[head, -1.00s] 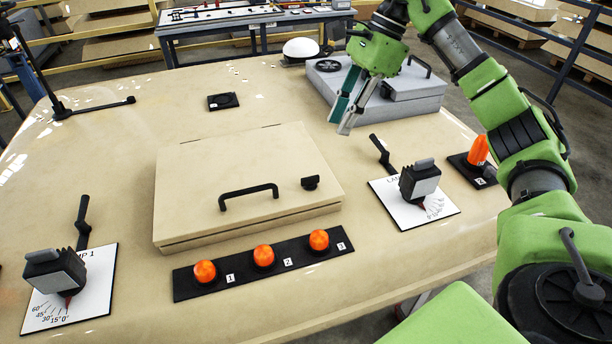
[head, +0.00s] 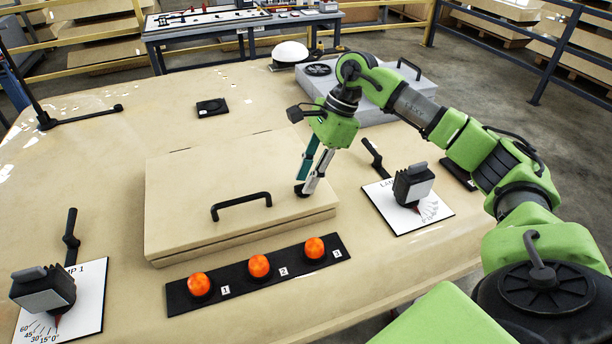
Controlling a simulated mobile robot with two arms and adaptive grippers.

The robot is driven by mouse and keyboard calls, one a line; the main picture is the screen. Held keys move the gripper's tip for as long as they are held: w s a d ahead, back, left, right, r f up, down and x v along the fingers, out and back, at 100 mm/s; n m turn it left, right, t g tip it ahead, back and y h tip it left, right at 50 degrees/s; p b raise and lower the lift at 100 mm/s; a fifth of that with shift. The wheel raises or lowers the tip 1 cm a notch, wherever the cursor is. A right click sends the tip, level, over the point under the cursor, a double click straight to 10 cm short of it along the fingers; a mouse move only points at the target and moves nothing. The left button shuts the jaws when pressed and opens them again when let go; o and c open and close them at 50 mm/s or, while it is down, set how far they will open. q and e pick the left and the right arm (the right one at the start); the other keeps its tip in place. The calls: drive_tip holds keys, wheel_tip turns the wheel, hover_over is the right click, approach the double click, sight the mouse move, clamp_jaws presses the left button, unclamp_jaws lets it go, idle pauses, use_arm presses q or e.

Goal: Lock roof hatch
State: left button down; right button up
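The roof hatch (head: 240,175) is a closed beige lid on the roof panel, with a black handle (head: 241,206) near its front edge. A small black latch knob (head: 299,190) sits on the lid to the right of the handle, partly hidden by my fingers. My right gripper (head: 306,184) points down at the knob, with a narrow gap between its teal and grey fingers. The fingertips are at the knob; I cannot tell whether they touch it. My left gripper is not in view.
A black strip (head: 240,284) with three orange lamps lies in front of the hatch. Lever lamps on white plates stand at the left (head: 88,290) and right (head: 435,212). A grey box unit (head: 400,105) and white dome (head: 290,52) stand behind.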

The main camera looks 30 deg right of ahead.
drive_tip(key=shift+a+f, duration=0.25)
drive_tip(key=shift+f, duration=0.25)
clamp_jaws()
